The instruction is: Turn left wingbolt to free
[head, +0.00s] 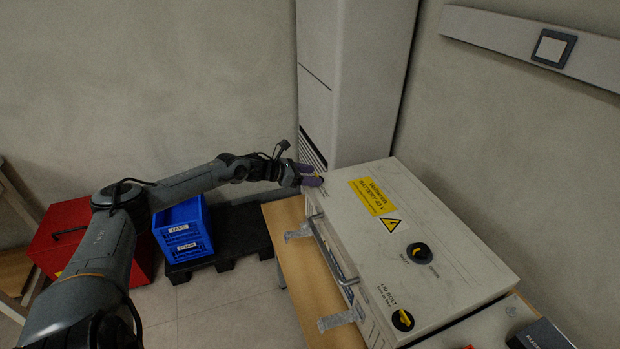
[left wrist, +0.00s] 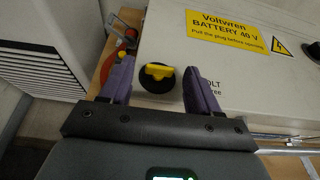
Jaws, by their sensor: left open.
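The left wingbolt (left wrist: 159,72) has a yellow wing on a round black base, at the near edge of the pale battery box lid (head: 380,237). In the left wrist view its wing lies roughly crosswise. My left gripper (head: 313,174) is at the lid's far left corner in the head view and mostly hides this bolt there. In the left wrist view its two purple fingers (left wrist: 159,84) are open, one on each side of the bolt, with gaps between. A second yellow and black lid bolt (head: 403,320) is at the lid's near corner. My right gripper is not in view.
A yellow and black rotary knob (head: 420,253) sits on the lid. A metal handle (head: 335,252) and latches line the box's left side. A red part (left wrist: 124,33) lies beside the box on the wooden table (head: 292,240). Blue crates (head: 183,232) and a red case (head: 60,230) stand left.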

